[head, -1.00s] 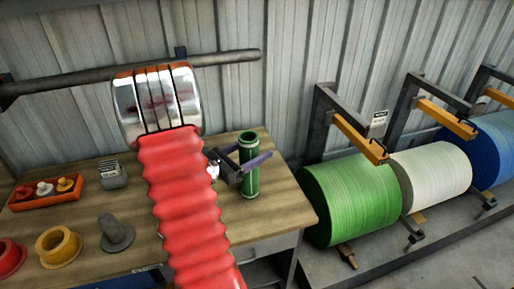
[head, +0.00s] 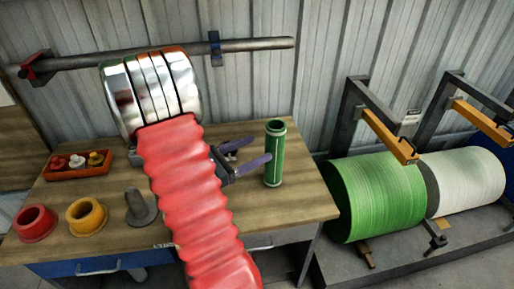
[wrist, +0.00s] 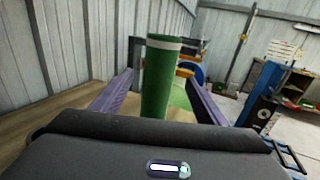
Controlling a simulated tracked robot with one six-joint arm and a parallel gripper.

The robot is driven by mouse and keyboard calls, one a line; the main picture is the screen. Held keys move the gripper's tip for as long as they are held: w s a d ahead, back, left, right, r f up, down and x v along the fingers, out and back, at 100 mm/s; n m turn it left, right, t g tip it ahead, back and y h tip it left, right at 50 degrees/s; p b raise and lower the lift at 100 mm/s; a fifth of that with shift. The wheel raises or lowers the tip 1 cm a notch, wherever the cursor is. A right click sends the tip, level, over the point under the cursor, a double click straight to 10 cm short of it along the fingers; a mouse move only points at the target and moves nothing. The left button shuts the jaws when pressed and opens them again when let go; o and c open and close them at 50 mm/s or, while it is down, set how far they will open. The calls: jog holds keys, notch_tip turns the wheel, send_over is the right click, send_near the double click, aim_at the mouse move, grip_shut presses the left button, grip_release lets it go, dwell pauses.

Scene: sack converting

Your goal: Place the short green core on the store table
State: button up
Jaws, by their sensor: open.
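The short green core (head: 273,155) stands upright on the wooden table (head: 300,205), near its right end. It has a pale band near its top. My gripper (head: 260,148) is left of the core, with its two purple fingers open and pointing toward it. In the wrist view the green core (wrist: 160,80) stands ahead, between the lines of the open fingers, with a gap on each side. The core's lower part is hidden there by the gripper body. My red-sleeved arm hides the middle of the table.
An orange tray (head: 78,170) of small parts, a red ring (head: 35,223), a yellow ring (head: 87,217) and a grey peg (head: 140,207) are on the table's left. A green roll (head: 375,197) and white roll (head: 465,182) stand right of it. A wall rail (head: 255,45) runs behind.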

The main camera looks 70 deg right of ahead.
jog(key=shift+a, duration=0.1)
dwell(0.7)
jog(key=shift+a+r, duration=0.2)
jog(key=shift+a, duration=0.05)
jog(key=w+a+r+m+t+y, duration=0.2)
jog(key=w+a+m+t+y, duration=0.1)
jog(key=a, duration=1.2)
jog(key=w+a+r+m+t+y, duration=0.3)
jog(key=a+t, duration=0.5)
jog(key=a, duration=0.6)
jog(key=w+a+r+m+t+y, duration=0.3)
jog(key=a+y, duration=0.5)
jog(key=a, duration=0.7)
jog(key=w+m+t, duration=0.1)
jog(key=w+t, duration=0.1)
jog(key=w, duration=0.1)
jog(key=shift+a+r+m, duration=0.2)
jog(key=shift+a+m, duration=0.1)
